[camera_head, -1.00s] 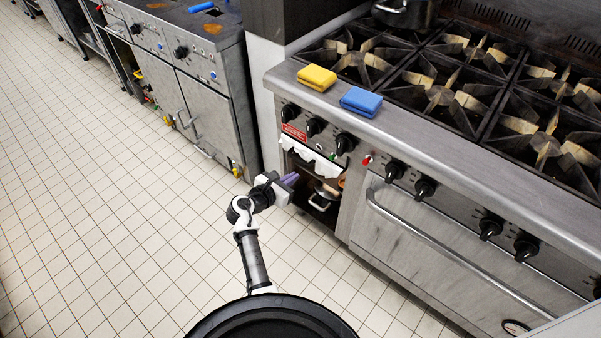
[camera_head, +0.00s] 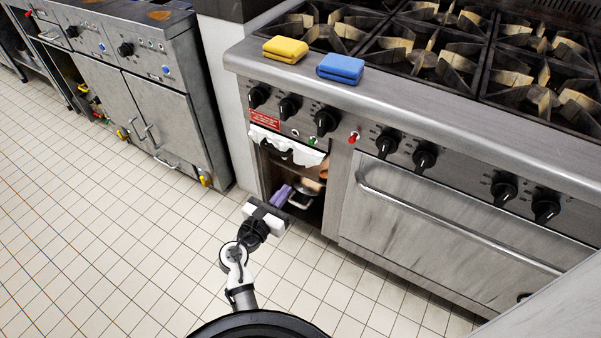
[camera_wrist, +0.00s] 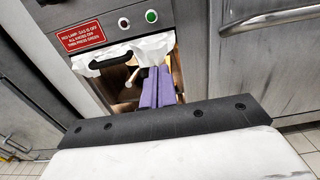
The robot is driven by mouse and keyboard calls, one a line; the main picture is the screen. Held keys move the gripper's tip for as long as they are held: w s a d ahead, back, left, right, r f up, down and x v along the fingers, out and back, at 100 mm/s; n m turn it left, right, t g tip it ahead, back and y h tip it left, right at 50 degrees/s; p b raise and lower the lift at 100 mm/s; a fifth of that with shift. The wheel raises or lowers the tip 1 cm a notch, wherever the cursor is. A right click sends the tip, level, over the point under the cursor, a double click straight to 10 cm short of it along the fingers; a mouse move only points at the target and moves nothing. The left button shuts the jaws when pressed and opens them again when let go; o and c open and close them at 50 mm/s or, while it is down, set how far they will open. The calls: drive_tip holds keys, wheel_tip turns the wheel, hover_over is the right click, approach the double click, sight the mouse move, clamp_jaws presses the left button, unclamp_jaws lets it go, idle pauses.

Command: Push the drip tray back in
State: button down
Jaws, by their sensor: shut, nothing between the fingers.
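Below the knob panel is a shallow front with crumpled white lining over its edge (camera_head: 287,146) and a dark handle under it. It looks like the drip tray, though I cannot tell how far out it stands. The wrist view shows the white lining (camera_wrist: 150,47) and the black handle (camera_wrist: 110,62). My gripper (camera_head: 281,194) has purple fingers, shut and empty, pointing at the open compartment below the tray front. In the wrist view the fingers (camera_wrist: 157,84) reach up to just right of the handle; I cannot tell whether they touch anything.
The open compartment holds a metal pot (camera_head: 305,192). An oven door with a long bar handle (camera_head: 455,228) is to the right. The tiled floor (camera_head: 110,240) at left is clear.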

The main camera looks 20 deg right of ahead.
drive_tip(key=p, duration=0.1)
approach(316, 150)
drive_tip(key=d, duration=0.1)
drive_tip(key=w+d+r, duration=0.1)
drive_tip(key=d, duration=0.1)
drive_tip(key=shift+w+d+r, duration=0.25)
drive_tip(key=shift+w+d, duration=0.15)
drive_tip(key=x, duration=0.4)
drive_tip(key=shift+w, duration=0.1)
drive_tip(key=shift+r, duration=0.3)
drive_tip(key=shift+d, duration=0.1)
